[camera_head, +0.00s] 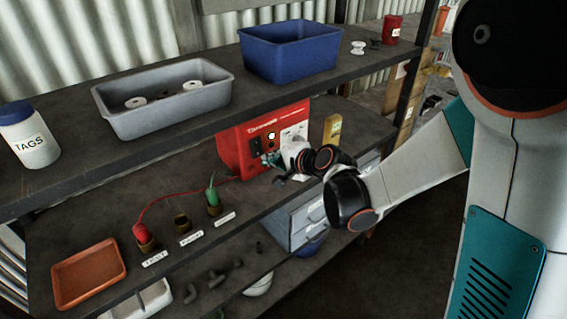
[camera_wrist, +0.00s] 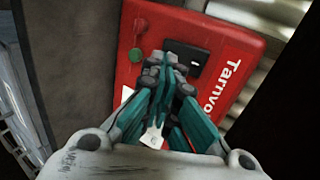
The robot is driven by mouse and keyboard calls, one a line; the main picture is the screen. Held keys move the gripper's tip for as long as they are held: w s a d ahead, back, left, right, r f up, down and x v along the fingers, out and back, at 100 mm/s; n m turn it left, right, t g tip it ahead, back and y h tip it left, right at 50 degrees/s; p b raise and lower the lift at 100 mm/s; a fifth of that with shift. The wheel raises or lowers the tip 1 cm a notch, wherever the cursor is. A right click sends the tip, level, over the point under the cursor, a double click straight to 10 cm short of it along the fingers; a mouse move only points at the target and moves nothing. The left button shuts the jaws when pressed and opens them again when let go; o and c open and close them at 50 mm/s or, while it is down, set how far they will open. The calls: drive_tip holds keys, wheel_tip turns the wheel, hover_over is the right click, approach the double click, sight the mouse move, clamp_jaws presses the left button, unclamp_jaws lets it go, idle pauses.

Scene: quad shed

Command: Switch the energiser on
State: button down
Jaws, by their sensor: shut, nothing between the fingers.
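The energiser is a red box (camera_head: 233,154) standing on the middle shelf against the back wall. It also fills much of the wrist view (camera_wrist: 205,28), tilted there, with white lettering. A dark rectangular switch (camera_head: 256,146) is on its front; the dark panel part (camera_wrist: 197,66) shows beside my fingers in the wrist view. A small round light-coloured spot (camera_head: 271,135) is right of the switch. My gripper (camera_head: 268,159) is shut and empty, with its teal fingertips (camera_wrist: 171,62) close in front of the energiser's face. I cannot tell whether they touch it, and they hide part of the front.
A red lead runs left from the energiser to a red clip (camera_head: 140,232); a green clip (camera_head: 212,196) stands on another post. An orange tray (camera_head: 90,272) lies at left. The upper shelf carries a grey tub (camera_head: 165,110) and blue bin (camera_head: 290,54). A yellow item (camera_head: 333,130) stands right.

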sight(260, 149)
drive_tip(key=shift+w+a+f+b, duration=0.2)
drive_tip(key=shift+w+a, duration=0.3)
drive_tip(key=shift+w, duration=0.2)
drive_tip(key=shift+w+a+f+b, duration=0.15)
drive_tip(key=shift+w+a, duration=0.3)
drive_tip(key=shift+w, duration=0.25)
drive_tip(key=shift+w+a+f+b, duration=0.25)
drive_tip(key=shift+w+f+b, duration=0.05)
drive_tip(key=shift+w+b, duration=0.05)
drive_tip(key=shift+r, duration=0.2)
drive_tip(key=shift+r+p, duration=0.55)
drive_tip(key=shift+r, duration=0.1)
drive_tip(key=shift+s+d, duration=0.1)
